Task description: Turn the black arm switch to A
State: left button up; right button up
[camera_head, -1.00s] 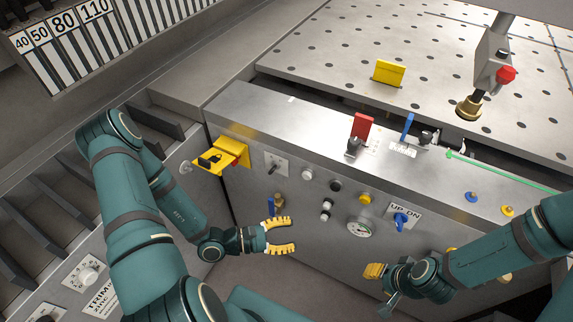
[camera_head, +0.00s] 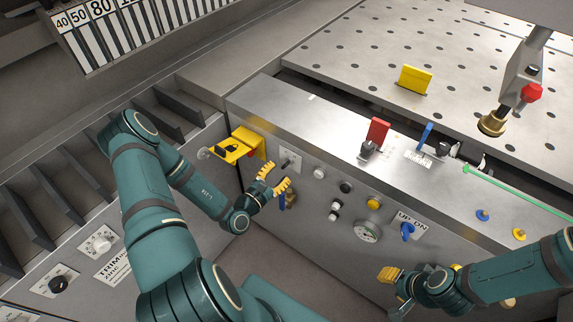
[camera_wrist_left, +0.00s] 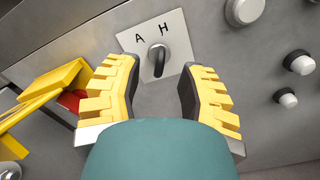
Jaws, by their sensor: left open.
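The black arm switch (camera_wrist_left: 159,57) is a small dark lever on a light plate (camera_wrist_left: 180,28) marked A and H on the machine's front panel. It also shows in the head view (camera_head: 285,162). In the left wrist view, the lever's upper end leans toward the H side. My left gripper (camera_head: 277,178) is open, its yellow fingers on either side of and below the switch; it appears apart from the lever. The left gripper fingers also show in the left wrist view (camera_wrist_left: 158,95). My right gripper (camera_head: 389,282) is low at the right of the panel; its jaw state is unclear.
A yellow lock-marked bracket (camera_head: 232,150) with a red part sticks out left of the switch. A blue-handled part (camera_head: 283,201) is just below the left gripper.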

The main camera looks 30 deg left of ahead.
aim_at(283, 168)
pick_arm(q)
jog(key=shift+w+d, duration=0.15)
jog(key=shift+w, duration=1.05)
jog(key=shift+w+d, duration=0.1)
jog(key=shift+w, duration=1.05)
grip_shut()
